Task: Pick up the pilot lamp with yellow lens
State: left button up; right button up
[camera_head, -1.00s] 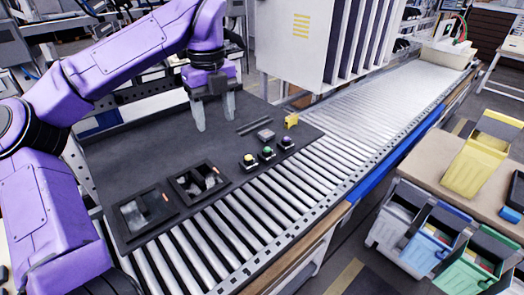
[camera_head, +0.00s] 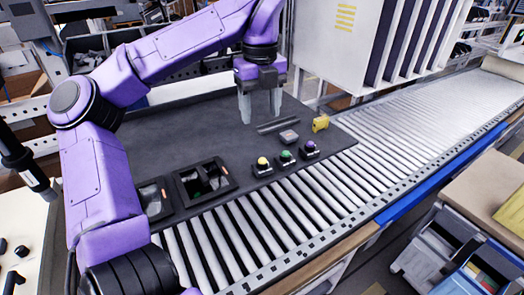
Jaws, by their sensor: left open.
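The pilot lamp with yellow lens (camera_head: 262,164) stands on the front edge of the dark board, leftmost in a row of three. Beside it to the right are a lamp with a green lens (camera_head: 286,157) and one with a purple lens (camera_head: 309,149). My left gripper (camera_head: 262,117) points down with its two fingers apart and nothing between them. It is over the board, behind the yellow-lens lamp and apart from it. My right gripper does not show.
The dark board (camera_head: 200,128) lies on a roller conveyor (camera_head: 385,160). Two black bins (camera_head: 205,181) are left of the lamps. A grey square part (camera_head: 289,137), a yellow part (camera_head: 320,123) and a dark rail (camera_head: 279,126) lie behind the lamps. A white panel (camera_head: 335,50) stands behind.

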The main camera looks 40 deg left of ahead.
pick_arm(q)
jog(key=b, duration=0.5)
send_over(263, 159)
jog(key=f, duration=0.6)
jog(key=shift+w+a+f, duration=0.15)
jog(key=shift+a, duration=0.1)
jog(key=f+p, duration=0.1)
jog(key=f, duration=0.2)
jog(key=f+p, duration=0.1)
jog(key=f, duration=0.6)
jog(key=shift+s+d+p, duration=0.15)
jog(key=shift+s+p, duration=0.1)
jog(key=shift+p, duration=0.15)
jog(key=c, duration=1)
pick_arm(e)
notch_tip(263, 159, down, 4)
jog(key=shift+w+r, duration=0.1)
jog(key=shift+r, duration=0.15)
